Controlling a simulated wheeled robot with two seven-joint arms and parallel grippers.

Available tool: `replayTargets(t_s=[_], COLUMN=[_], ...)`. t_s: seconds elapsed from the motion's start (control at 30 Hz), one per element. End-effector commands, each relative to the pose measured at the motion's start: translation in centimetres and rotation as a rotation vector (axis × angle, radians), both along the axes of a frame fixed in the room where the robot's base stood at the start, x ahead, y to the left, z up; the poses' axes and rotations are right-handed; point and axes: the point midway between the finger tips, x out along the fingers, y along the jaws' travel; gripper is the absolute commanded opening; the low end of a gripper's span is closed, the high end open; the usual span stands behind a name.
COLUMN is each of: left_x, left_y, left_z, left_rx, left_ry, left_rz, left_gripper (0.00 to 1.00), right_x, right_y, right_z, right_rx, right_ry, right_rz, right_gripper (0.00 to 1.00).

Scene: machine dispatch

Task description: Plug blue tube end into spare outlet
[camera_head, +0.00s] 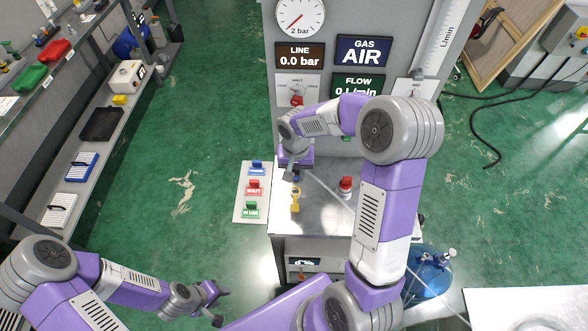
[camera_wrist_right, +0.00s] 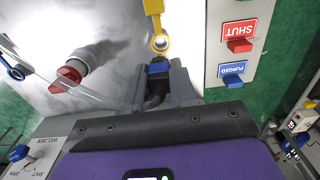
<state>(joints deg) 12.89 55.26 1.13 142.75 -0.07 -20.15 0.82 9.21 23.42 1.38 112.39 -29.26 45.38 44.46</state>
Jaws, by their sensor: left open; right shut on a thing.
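My right gripper (camera_head: 296,172) is low over the steel bench top, in front of the gauge panel. In the right wrist view its fingers (camera_wrist_right: 160,88) are shut on a dark tube end with a blue band (camera_wrist_right: 158,68). A yellow holder (camera_head: 295,202) with a ring at its end lies just beyond the fingertips; it also shows in the right wrist view (camera_wrist_right: 153,8). I cannot tell whether the tube end touches the ring. My left gripper (camera_head: 220,306) is open and empty at lower left, away from the bench. I cannot make out the spare outlet; my right arm covers part of the panel.
A red knob (camera_head: 346,185) stands on the bench, with a clear tube near it. A plate with blue, red and green tags (camera_head: 252,192) is left of the bench. Green floor at left is mostly clear.

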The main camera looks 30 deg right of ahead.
Motion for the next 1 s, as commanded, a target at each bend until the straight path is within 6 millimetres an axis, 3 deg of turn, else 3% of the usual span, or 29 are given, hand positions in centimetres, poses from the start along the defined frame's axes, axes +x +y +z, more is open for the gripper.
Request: replayTargets(t_s=[0.27,0.73,1.0], left_x=[0.0,0.1,0.1], left_y=[0.0,0.0,0.0], left_z=[-0.7,-4.0,-4.3], left_rx=[0.000,0.000,0.000], left_ry=[-0.001,-0.001,-0.001], left_rz=[0.000,0.000,0.000], left_gripper=[0.43,0.43,0.43], right_x=[0.0,0.0,0.0], right_y=[0.1,0.1,0.1], right_z=[-0.6,-4.4,-4.7], right_rx=[-0.004,-0.004,-0.004], right_ry=[0.001,0.001,0.001], right_rz=[0.016,0.016,0.016], right_gripper=[0.00,0.00,0.00])
